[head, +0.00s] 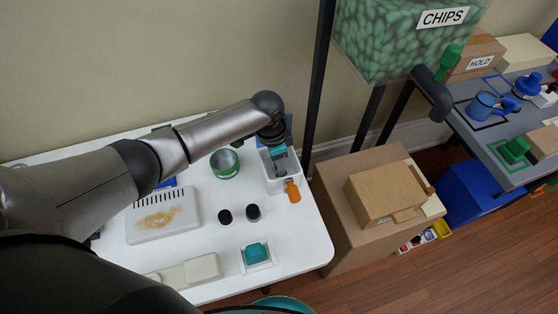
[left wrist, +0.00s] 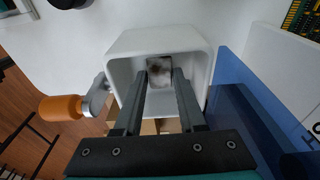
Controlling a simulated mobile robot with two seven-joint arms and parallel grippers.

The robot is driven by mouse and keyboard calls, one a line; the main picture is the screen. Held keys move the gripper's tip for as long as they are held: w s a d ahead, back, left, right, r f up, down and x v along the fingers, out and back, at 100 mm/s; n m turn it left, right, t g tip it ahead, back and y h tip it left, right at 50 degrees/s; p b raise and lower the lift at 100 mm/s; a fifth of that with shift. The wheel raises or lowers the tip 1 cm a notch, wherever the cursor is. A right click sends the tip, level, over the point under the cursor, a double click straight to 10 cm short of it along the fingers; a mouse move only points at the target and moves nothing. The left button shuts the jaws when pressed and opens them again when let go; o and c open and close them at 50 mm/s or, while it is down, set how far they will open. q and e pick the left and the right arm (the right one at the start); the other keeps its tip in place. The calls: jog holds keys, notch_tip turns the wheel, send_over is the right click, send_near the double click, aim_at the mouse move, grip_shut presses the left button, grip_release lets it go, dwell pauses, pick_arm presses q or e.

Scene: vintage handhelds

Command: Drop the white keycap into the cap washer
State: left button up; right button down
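The cap washer is a white open-topped box (head: 270,186) with an orange-handled crank (head: 293,191), near the table's back right. It also shows in the left wrist view (left wrist: 122,52), with its orange grip (left wrist: 60,108) at the left. My left gripper (head: 281,158) points down into the washer's opening. In the left wrist view my left gripper (left wrist: 161,76) has the white keycap (left wrist: 160,66), stained brown on its face, between its fingertips, within the outline of the washer's walls. The keycap's height above the washer floor is hard to tell. My right gripper is not in view.
On the white table (head: 210,275) are a green-rimmed tin (head: 225,163), two black cylinders (head: 253,212), a teal piece on a white pad (head: 257,253) and a vented grey case (head: 150,222). A blue panel (left wrist: 232,95) stands close beside the washer. A cardboard box (head: 385,190) stands right.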

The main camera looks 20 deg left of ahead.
aim_at(272, 173)
pick_arm(q)
jog(key=o, duration=0.5)
jog(key=r+p, duration=0.1)
jog(key=r, duration=0.4)
jog(key=a+r+p, duration=0.1)
jog(key=r, duration=0.4)
jog(key=s+r+p, duration=0.1)
jog(key=r+p, duration=0.1)
jog(key=r, duration=0.3)
jog(key=shift+a+r, duration=0.1)
jog(key=shift+a, duration=0.15)
